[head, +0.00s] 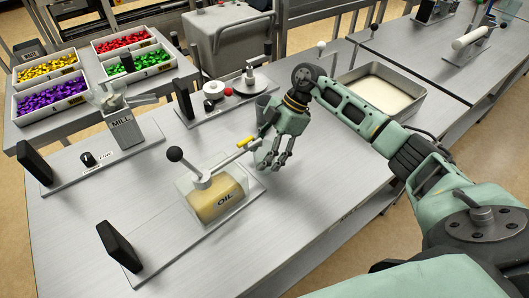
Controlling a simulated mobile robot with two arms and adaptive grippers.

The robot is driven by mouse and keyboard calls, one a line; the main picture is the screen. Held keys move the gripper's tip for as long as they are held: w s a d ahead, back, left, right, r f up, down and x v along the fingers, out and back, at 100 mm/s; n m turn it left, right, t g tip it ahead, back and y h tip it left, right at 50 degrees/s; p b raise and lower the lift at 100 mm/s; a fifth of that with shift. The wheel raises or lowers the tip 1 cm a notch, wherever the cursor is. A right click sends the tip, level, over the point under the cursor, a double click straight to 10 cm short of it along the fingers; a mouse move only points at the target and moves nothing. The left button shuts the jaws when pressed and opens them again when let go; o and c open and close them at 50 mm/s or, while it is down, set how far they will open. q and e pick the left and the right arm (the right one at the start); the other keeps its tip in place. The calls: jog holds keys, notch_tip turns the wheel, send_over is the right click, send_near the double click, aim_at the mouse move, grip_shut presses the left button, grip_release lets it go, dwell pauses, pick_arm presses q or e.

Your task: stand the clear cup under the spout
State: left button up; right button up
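The oil dispenser (215,203), an amber block labelled OIL with a black-knobbed lever, stands on a metal plate. Its spout (245,142) appears to be the arm with a yellow tip reaching right. A grey, see-through, cup-like shape (265,104), possibly the clear cup, shows just behind and left of my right wrist; whether it touches the hand is unclear. My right gripper (275,167) points down just right of the yellow tip. Its fingers look spread, with nothing visible between them. My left gripper is not in view.
A mill (123,128) stands at the left, with bins of coloured pieces (123,42) behind. A metal tray of pale material (378,88) lies beyond my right arm. The front right tabletop is clear.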

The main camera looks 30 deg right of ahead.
jog(key=shift+o, duration=0.9)
jog(key=shift+s+d, duration=0.1)
jog(key=shift+s, duration=0.05)
jog(key=shift+r, duration=0.15)
jog(key=shift+d+r, duration=0.15)
jog(key=shift+r, duration=0.05)
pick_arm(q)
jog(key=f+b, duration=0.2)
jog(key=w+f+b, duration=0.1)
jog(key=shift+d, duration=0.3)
pick_arm(e)
jog(key=v, duration=1.1)
jog(key=shift+r, duration=0.25)
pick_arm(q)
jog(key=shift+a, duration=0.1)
